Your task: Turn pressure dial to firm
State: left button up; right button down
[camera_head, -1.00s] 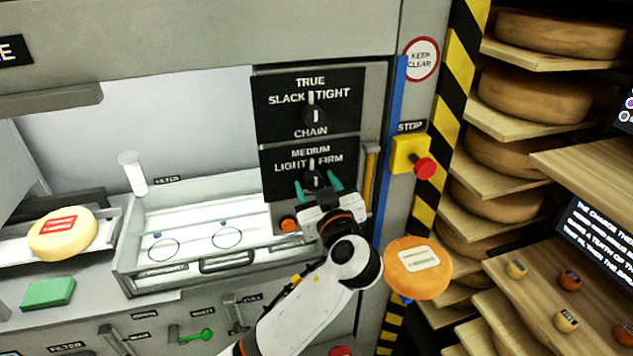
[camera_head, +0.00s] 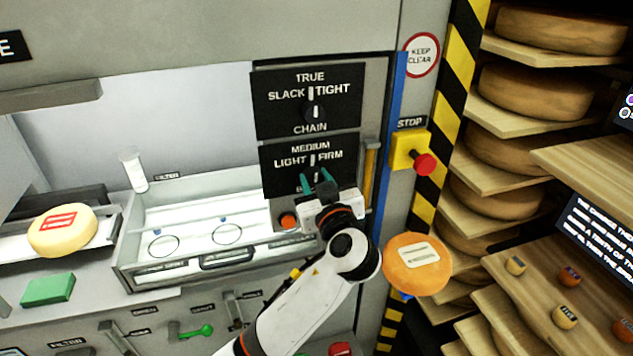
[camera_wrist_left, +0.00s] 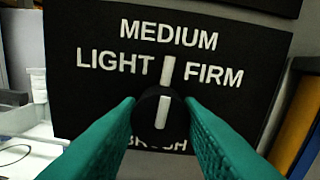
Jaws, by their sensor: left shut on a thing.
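The pressure dial is a round black knob (camera_wrist_left: 162,115) with a white line, on a black panel (camera_wrist_left: 75,30) lettered MEDIUM, LIGHT and FIRM, with a lower word partly hidden. Its white line stands almost upright, towards MEDIUM. The same panel shows in the head view (camera_head: 275,178). My left gripper (camera_head: 316,180) has its teal fingers on either side of the knob, shut on it. In the left wrist view the fingers (camera_wrist_left: 162,118) flank the knob left and right. My right gripper is not in view.
Above is a similar chain dial (camera_head: 315,113). An orange button (camera_head: 288,220) sits just left of my gripper. A red stop button (camera_head: 425,164) on a yellow box is to the right. An orange cheese wheel (camera_head: 417,264) is right of my arm.

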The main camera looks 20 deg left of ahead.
pick_arm(q)
jog(key=m, duration=0.3)
jog(key=shift+m, duration=0.4)
jog(key=shift+m+p, duration=0.4)
jog(key=shift+m, duration=1.8)
jog(key=o, duration=1)
jog(key=shift+c, duration=0.2)
